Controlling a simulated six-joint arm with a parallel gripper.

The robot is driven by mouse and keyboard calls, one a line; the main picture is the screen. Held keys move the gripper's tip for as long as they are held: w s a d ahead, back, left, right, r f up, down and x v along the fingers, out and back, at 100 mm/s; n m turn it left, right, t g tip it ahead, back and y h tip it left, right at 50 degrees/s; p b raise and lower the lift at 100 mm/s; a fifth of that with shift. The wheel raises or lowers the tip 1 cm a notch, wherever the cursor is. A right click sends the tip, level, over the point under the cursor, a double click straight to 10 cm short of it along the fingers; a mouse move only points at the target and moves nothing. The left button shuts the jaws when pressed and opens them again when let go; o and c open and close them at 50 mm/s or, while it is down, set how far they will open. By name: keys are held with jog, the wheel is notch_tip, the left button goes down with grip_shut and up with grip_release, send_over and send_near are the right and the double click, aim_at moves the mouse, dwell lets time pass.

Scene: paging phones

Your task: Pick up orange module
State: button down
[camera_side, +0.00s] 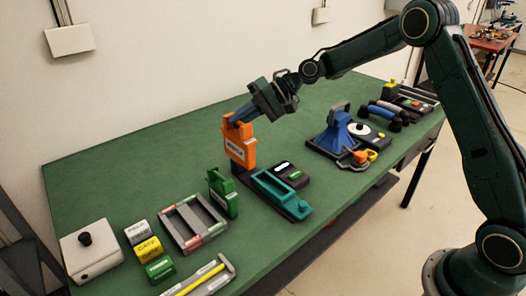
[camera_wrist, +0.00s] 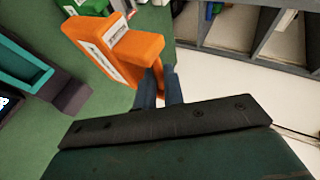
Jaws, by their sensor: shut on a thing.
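The orange module (camera_side: 240,146) is an upright block with a white label on its face and a raised part on top. It stands at or just above the green table, behind the teal holder; I cannot tell whether its base touches the table. My gripper (camera_side: 236,121) reaches down from the upper right, with its blue fingers shut on the module's top. In the wrist view the orange module (camera_wrist: 118,48) fills the upper middle, and my gripper's blue fingers (camera_wrist: 158,84) meet its near end. The fingertips are partly hidden by the module.
A teal holder (camera_side: 282,195) with a dark unit beside it is close in front. A green module (camera_side: 222,193) stands to the left, near a grey tray (camera_side: 170,226). A blue stand (camera_side: 338,135) is to the right. The table's back left (camera_side: 120,160) is clear.

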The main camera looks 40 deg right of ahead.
aim_at(242, 132)
notch_tip(242, 132, up, 6)
dwell(0.4)
dwell(0.4)
